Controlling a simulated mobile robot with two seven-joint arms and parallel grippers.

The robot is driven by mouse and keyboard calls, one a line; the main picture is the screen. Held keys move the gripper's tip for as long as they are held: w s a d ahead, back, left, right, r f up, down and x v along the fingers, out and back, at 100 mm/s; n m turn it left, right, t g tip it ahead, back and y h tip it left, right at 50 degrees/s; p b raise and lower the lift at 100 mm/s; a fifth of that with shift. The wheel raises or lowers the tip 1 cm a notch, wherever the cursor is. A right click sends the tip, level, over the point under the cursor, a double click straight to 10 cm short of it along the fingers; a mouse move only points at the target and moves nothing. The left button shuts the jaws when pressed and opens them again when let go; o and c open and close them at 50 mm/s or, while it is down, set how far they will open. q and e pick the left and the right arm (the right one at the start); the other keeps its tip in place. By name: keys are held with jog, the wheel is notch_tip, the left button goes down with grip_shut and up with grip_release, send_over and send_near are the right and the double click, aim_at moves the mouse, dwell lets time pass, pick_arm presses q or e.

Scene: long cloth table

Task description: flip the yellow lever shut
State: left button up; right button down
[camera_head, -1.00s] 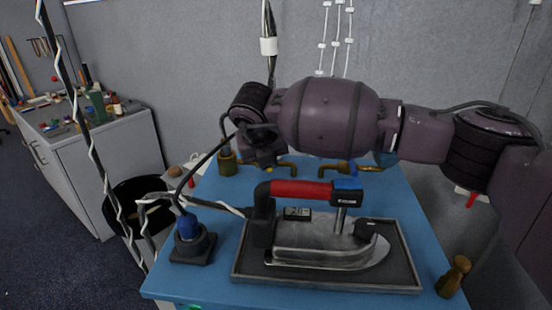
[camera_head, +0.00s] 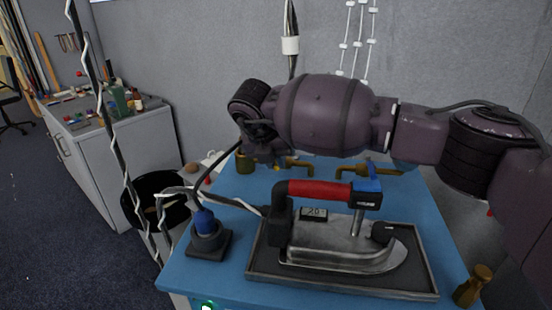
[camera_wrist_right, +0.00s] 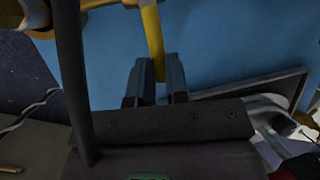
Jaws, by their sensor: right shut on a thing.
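The yellow lever (camera_wrist_right: 152,30) shows in the right wrist view as a yellow bar running down between the fingers of my right gripper (camera_wrist_right: 155,75). The gripper is shut on it. In the head view my right gripper (camera_head: 262,152) is at the back left of the blue table, by the brass pipe fitting (camera_head: 290,164). The dark wrist and cables hide most of the lever there. My left gripper is not in view.
A clothes iron with a red handle (camera_head: 318,190) lies on a dark tray (camera_head: 340,288) in front. A blue-topped plug on a dark base (camera_head: 206,240) stands left, a brass piece (camera_head: 474,287) front right. A second brass pipe (camera_head: 365,169) is at the back.

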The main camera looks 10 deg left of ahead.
jog(key=c, duration=1.1)
grip_release()
jog(key=v, duration=1.1)
jog(key=shift+s+a+f, duration=0.1)
